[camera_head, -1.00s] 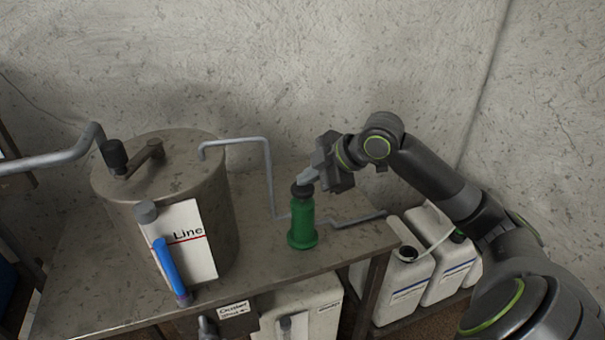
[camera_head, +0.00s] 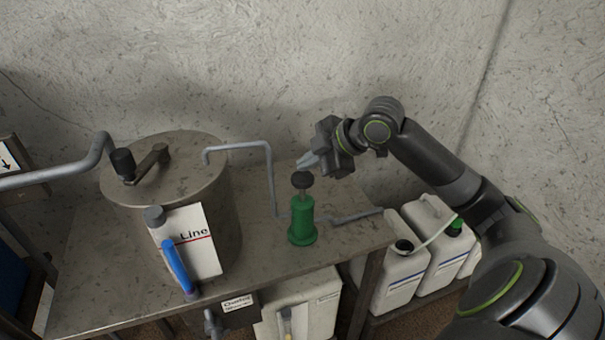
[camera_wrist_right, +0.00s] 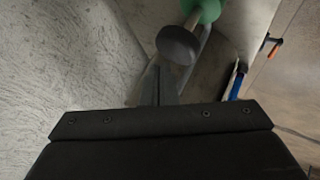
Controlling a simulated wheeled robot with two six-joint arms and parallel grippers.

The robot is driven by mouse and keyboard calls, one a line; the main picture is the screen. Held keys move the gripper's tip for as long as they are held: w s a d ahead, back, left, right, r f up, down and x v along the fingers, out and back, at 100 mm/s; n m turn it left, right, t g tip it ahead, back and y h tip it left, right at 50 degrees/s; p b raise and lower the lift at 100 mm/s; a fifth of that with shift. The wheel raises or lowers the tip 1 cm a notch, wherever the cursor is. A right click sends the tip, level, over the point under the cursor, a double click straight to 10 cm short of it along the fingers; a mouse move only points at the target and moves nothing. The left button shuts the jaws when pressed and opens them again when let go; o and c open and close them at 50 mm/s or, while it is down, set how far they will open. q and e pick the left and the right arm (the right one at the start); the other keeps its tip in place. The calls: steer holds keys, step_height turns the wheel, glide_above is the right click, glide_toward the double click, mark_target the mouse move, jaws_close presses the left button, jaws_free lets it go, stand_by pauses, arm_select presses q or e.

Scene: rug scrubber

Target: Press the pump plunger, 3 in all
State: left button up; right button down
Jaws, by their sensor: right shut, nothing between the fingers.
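The pump is a green cylinder (camera_head: 302,222) standing upright on the bench. Its dark plunger knob (camera_head: 302,180) sits raised on a thin stem, with a gap above the green body. My right gripper (camera_head: 308,160) is shut and empty, just above and slightly right of the knob. In the right wrist view the round knob (camera_wrist_right: 179,45) shows close beyond the shut fingertips (camera_wrist_right: 160,75), with part of the green body behind it. I cannot tell whether the fingertips touch the knob. My left gripper is not in view.
A metal tank (camera_head: 215,225) with a crank stands left on the bench (camera_head: 110,290). A white "Line" sign (camera_head: 196,245) and blue handle (camera_head: 178,266) are at its front. A bent pipe (camera_head: 268,180) runs behind the pump. White jugs (camera_head: 395,280) stand at right.

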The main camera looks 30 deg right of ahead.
mark_target(307, 178)
step_height(307, 178, up, 5)
steer(key=p, duration=0.5)
steer(key=shift+r, duration=0.1)
stand_by(2.4)
